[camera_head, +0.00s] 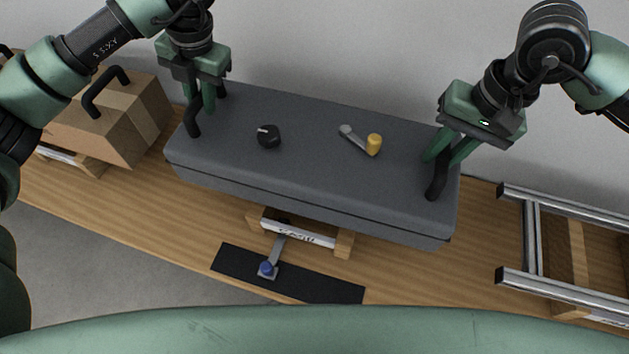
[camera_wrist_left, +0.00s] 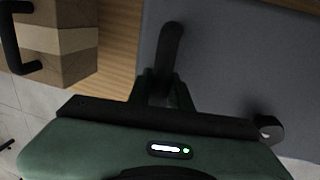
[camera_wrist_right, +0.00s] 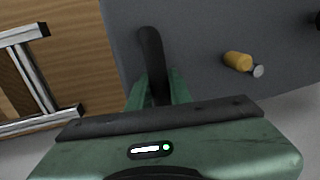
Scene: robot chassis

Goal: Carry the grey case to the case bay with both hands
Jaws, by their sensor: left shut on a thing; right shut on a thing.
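The long grey case (camera_head: 310,165) lies across the middle of the head view, with a black handle at each end. My left gripper (camera_head: 207,108) is shut on the case's left handle (camera_wrist_left: 170,50). My right gripper (camera_head: 446,158) is shut on the right handle (camera_wrist_right: 151,55). A black knob (camera_head: 268,136) and a yellow cylinder with a grey pin (camera_head: 374,144) sit on the case's top. The case hides much of the bench behind it. I cannot tell whether the case is touching what is beneath it. No bay is labelled as the case bay in these views.
A cardboard box (camera_head: 125,125) with a black handle stands on the wooden bench (camera_head: 140,200) at left. A metal-railed frame (camera_head: 560,245) stands at right. A wooden support with a label (camera_head: 298,234) and a black mat with a blue-knobbed lever (camera_head: 268,268) are in front.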

